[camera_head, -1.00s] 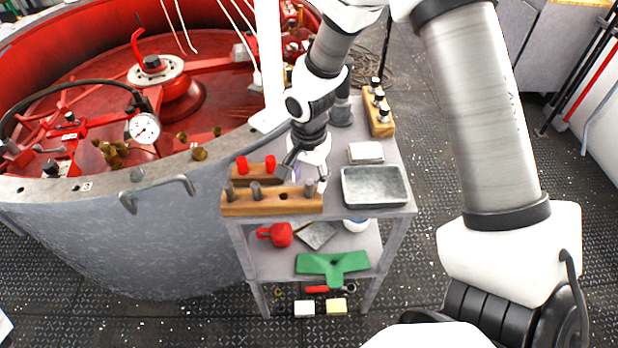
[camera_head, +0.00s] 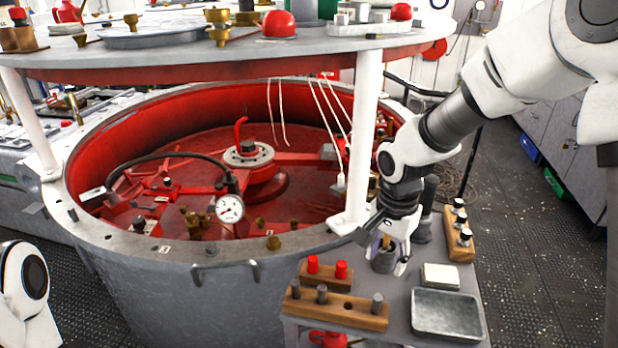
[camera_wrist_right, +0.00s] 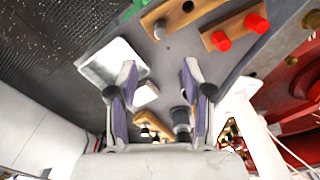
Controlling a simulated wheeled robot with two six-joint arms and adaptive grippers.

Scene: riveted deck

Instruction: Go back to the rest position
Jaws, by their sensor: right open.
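My right gripper (camera_head: 384,250) is over the small grey cart, near the round vessel's rim. In the right wrist view its two fingers (camera_wrist_right: 160,90) stand wide apart with nothing between them that is gripped. The cart top (camera_head: 398,300) shows below and around it. Part of my left arm shows at the lower left edge of the head view, but its gripper is out of the picture.
On the cart are a wooden block with grey pegs (camera_head: 336,309), a block with red pegs (camera_head: 326,274), a grey tray (camera_head: 446,314), a white block (camera_head: 440,277) and a bottle rack (camera_head: 459,235). The large vessel (camera_head: 180,285) stands left.

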